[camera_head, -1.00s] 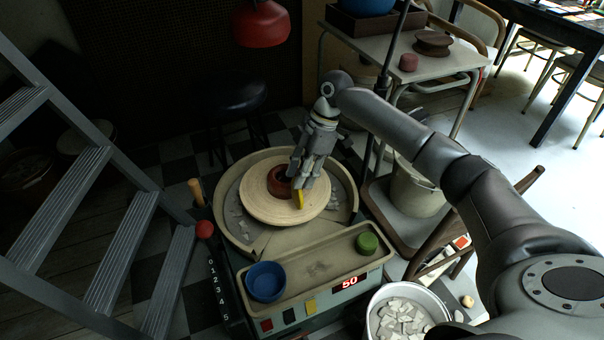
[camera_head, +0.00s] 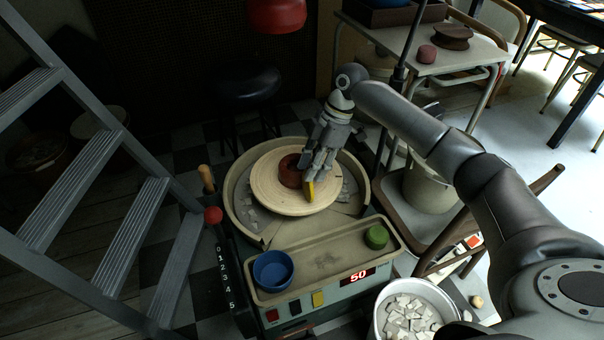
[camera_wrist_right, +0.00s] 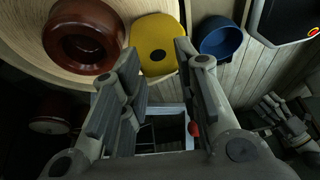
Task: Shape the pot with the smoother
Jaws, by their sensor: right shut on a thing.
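The reddish-brown pot (camera_head: 288,169) is low and round with a central hollow. It sits on the pale round bat (camera_head: 268,196) of the pottery wheel, and also shows at the upper left of the right wrist view (camera_wrist_right: 111,40). My right gripper (camera_head: 315,177) is shut on the yellow smoother (camera_head: 309,194), a flat piece with a dark round hole. The smoother points down over the bat, just right of the pot. In the wrist view the smoother (camera_wrist_right: 152,34) appears apart from the pot, with a small gap. My left gripper is not seen in the head view.
A blue bowl (camera_head: 273,271) and a green block (camera_head: 376,237) stand on the wheel's front tray (camera_head: 325,262). The wheel's display reads 50. A red-knobbed lever (camera_head: 213,215) is at left, beside a ladder (camera_head: 130,250). A bucket of pale shards (camera_head: 380,315) stands front right.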

